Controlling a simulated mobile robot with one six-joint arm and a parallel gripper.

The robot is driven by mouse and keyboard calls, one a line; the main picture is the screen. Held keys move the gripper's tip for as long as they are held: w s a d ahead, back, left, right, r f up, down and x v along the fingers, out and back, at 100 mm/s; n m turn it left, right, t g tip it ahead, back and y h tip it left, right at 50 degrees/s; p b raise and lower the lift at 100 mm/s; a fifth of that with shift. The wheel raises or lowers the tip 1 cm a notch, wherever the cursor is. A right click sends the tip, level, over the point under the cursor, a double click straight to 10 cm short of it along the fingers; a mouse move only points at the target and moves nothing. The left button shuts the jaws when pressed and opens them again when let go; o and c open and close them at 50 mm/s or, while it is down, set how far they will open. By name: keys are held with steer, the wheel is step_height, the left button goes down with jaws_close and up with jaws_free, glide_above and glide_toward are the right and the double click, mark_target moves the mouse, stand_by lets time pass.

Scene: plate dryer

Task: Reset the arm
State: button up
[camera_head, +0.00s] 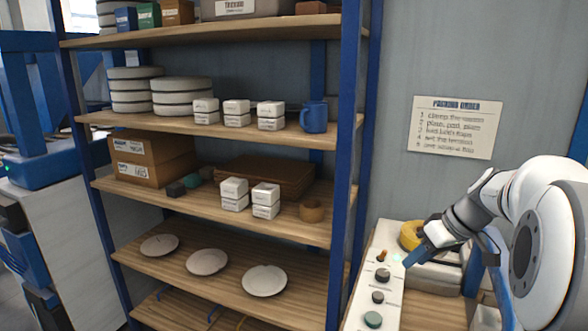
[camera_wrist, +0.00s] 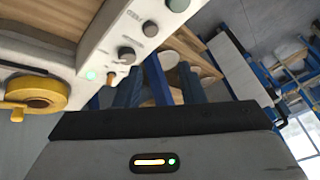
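My arm comes in from the right in the head view. My gripper (camera_head: 416,253) points left and down, close above a white control panel (camera_head: 363,300) with knobs. In the wrist view the blue fingers of my gripper (camera_wrist: 158,90) stand apart, with background showing between them. I see nothing held there. The panel (camera_wrist: 112,45) also shows at the upper left of the wrist view, with a lit green lamp.
A blue-framed shelf (camera_head: 345,180) fills the middle. Its lower board holds separate plates (camera_head: 207,262); upper boards hold plate stacks (camera_head: 182,96), white boxes and a blue mug (camera_head: 313,117). A yellow roll (camera_head: 411,235) sits right beside my gripper. A paper notice (camera_head: 455,127) hangs on the wall.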

steer(key=s+a+f+m+h+b, duration=0.1)
steer(key=s+a+f+b, duration=0.1)
steer(key=s+a+f, duration=0.2)
steer(key=s+a+f+m+h+b, duration=0.2)
steer(key=s+a+f, duration=0.2)
steer(key=s, duration=0.6)
steer(key=s+a+f+m+g+h+b, duration=0.1)
steer(key=s+a+f+m+b, duration=0.1)
steer(key=s+f, duration=0.3)
steer(key=shift+s+a+f+h, duration=0.15)
steer(key=shift+s+a+h, duration=0.25)
steer(key=shift+s+a, duration=0.6)
steer(key=shift+d, duration=0.1)
steer(key=shift+s, duration=0.1)
